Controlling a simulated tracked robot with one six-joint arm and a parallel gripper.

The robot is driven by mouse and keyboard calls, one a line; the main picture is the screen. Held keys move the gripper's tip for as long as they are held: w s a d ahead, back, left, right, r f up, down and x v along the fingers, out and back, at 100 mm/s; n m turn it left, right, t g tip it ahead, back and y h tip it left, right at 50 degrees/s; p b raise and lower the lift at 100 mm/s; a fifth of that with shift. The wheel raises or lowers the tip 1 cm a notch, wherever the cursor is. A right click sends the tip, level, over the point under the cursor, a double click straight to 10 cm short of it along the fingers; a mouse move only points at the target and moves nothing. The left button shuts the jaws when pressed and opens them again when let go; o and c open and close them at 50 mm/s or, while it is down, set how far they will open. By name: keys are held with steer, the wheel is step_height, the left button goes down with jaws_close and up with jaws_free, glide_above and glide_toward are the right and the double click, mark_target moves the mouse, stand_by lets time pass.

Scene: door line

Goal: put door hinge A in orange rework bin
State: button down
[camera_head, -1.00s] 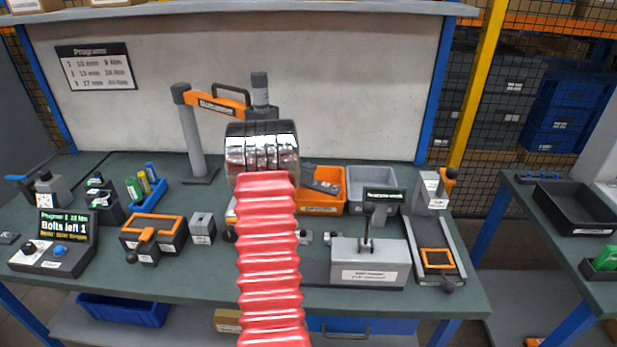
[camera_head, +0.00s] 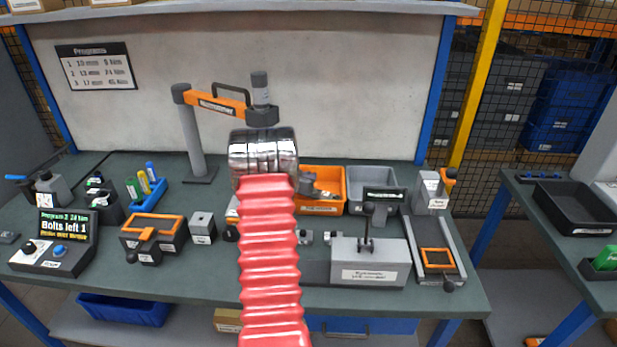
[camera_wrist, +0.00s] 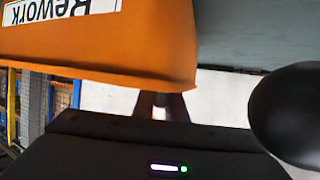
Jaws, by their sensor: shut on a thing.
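The orange rework bin (camera_head: 331,178) stands at the back middle of the bench, just right of my red arm. In the wrist view its orange wall (camera_wrist: 110,45) is very close and carries an upside-down "Rework" label. My gripper (camera_head: 311,187) is at the bin's left part, mostly hidden behind my arm. Its dark fingers (camera_wrist: 161,106) show small beside the bin wall in the wrist view. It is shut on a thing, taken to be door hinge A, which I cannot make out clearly. Whether it is inside the bin's rim or above it, I cannot tell.
A grey bin (camera_head: 371,184) stands directly right of the orange one. A grey fixture with an upright lever (camera_head: 368,262) is in front. The nutrunner arm (camera_head: 222,104) hangs behind and left of my arm. A dark round shape (camera_wrist: 292,112) fills the wrist view's right side.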

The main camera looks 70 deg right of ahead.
steer(key=shift+f, duration=0.25)
steer(key=c, duration=1.8)
jaws_free()
steer(key=shift+f, duration=0.1)
steer(key=shift+r, duration=0.5)
steer(key=v, duration=1.2)
